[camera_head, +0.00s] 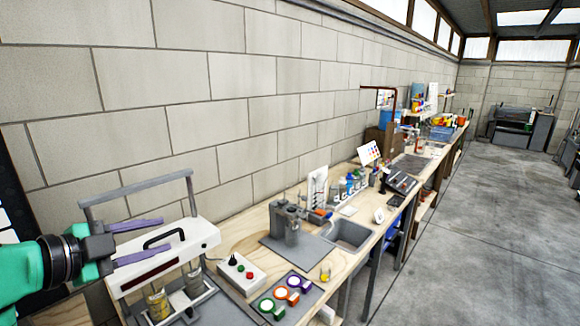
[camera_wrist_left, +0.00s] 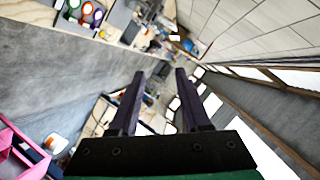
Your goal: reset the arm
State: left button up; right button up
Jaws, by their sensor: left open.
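My left arm comes in from the left edge in the head view, with a green link and a black wrist. My left gripper (camera_head: 140,241) is open, its two purple fingers apart with nothing between them. In the picture it lies in front of a white machine (camera_head: 195,245) with a black handle and a grey frame; I cannot tell the gap between them. In the left wrist view the open fingers of the left gripper (camera_wrist_left: 157,85) point away over the floor and benches, empty. My right gripper is not in view.
A wooden bench (camera_head: 262,222) runs along the block wall. It bears a button box (camera_head: 242,275), a tray with coloured ringed filters (camera_head: 280,296), grey cylinders (camera_head: 290,225) and a sink (camera_head: 348,234). The concrete floor (camera_head: 470,240) at right is clear. A pink frame (camera_wrist_left: 22,150) shows in the left wrist view.

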pick_arm(q)
jog(key=d+f+n+g+y, duration=0.1)
jog(key=d+f+n, duration=0.3)
jog(key=f, duration=0.5)
jog(key=d+f+n+y, duration=0.1)
jog(key=d+f+n, duration=0.1)
jog(key=d+f, duration=0.45)
jog(key=s+a+f+n+g+y, duration=0.2)
jog(key=s+a+f+n+g, duration=0.2)
jog(key=s+f, duration=0.5)
jog(key=s+a+f+n+g+y, duration=0.2)
jog(key=s+a+f+n+g, duration=0.25)
jog(key=s+f, duration=0.45)
notch_tip(320, 180, down, 30)
jog(key=s+b, duration=0.2)
jog(key=b, duration=0.5)
jog(key=s+a+f+g+b, duration=0.2)
jog(key=s+f+b, duration=0.3)
jog(key=s+f, duration=1.2)
notch_tip(320, 180, down, 4)
jog(key=shift+a+r+y, duration=0.2)
jog(key=shift+a+y, duration=0.1)
jog(key=shift+a, duration=0.2)
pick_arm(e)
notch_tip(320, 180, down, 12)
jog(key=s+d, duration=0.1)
